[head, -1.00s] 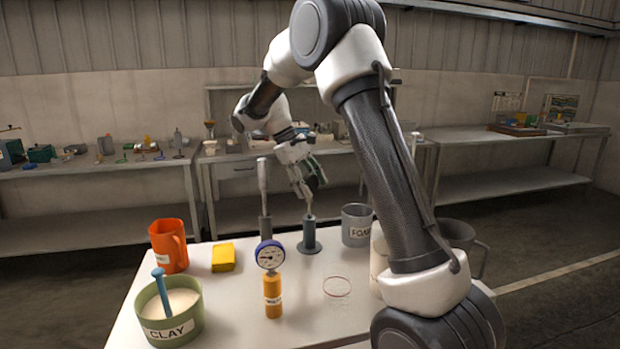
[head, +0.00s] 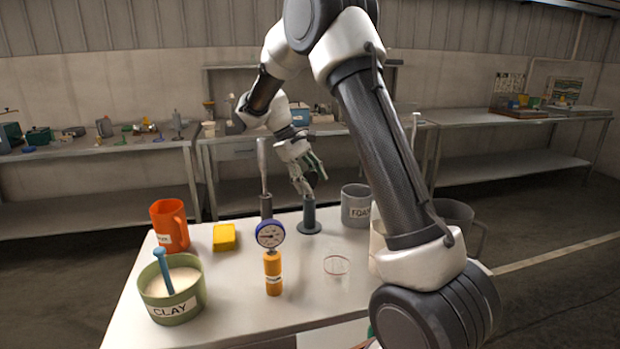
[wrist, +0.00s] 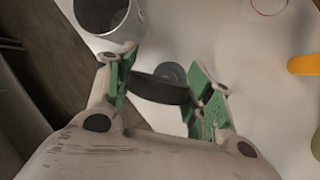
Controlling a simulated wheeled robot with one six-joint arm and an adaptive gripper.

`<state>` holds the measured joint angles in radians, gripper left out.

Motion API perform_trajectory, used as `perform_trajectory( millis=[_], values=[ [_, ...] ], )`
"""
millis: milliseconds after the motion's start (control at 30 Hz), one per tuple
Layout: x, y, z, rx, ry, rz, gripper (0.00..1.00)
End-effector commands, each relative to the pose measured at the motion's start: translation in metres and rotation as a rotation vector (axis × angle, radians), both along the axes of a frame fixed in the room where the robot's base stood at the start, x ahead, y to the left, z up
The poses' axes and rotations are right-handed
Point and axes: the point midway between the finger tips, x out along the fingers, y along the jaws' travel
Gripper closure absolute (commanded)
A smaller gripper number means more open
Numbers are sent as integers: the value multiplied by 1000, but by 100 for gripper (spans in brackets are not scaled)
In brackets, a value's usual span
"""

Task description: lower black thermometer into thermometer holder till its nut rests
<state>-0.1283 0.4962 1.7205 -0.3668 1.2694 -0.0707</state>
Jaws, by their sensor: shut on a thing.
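My gripper (head: 308,182) is shut on the black thermometer (head: 313,180), just above the dark grey thermometer holder (head: 309,213). The holder is an upright tube on a round base at the back of the table. In the wrist view, the thermometer's black head (wrist: 160,88) sits between the green finger pads, and part of the holder's round base (wrist: 172,72) shows behind it. The thermometer's stem is hidden in the wrist view. In the head view no clear length of stem shows above the tube, and I cannot tell whether the nut touches the rim.
A grey mug (head: 354,208) stands close right of the holder. A dark holder with a grey rod (head: 264,165) stands to its left. A blue-rimmed dial thermometer (head: 270,235) in an orange bottle-like handle (head: 273,275), a yellow block (head: 224,237) and a clay bowl (head: 172,305) are nearer.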

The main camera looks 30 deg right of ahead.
Motion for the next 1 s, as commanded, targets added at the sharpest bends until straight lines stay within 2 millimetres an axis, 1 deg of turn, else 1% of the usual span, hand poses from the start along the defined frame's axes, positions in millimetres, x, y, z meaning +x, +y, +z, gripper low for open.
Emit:
perform_trajectory(
  millis=[167, 200, 333, 600, 700, 767, 1000],
  values=[
    [0, 0, 0, 0, 0, 0, 73],
    [0, 0, 0, 0, 0, 0, 46],
    [0, 0, 0, 0, 0, 0, 23],
    [0, 0, 0, 0, 0, 0, 23],
    [1, 1, 3, 1, -2, 1, 23],
    [3, 4, 8, 1, -4, 1, 23],
    [14, 20, 46, 0, -4, 1, 23]
  ],
)
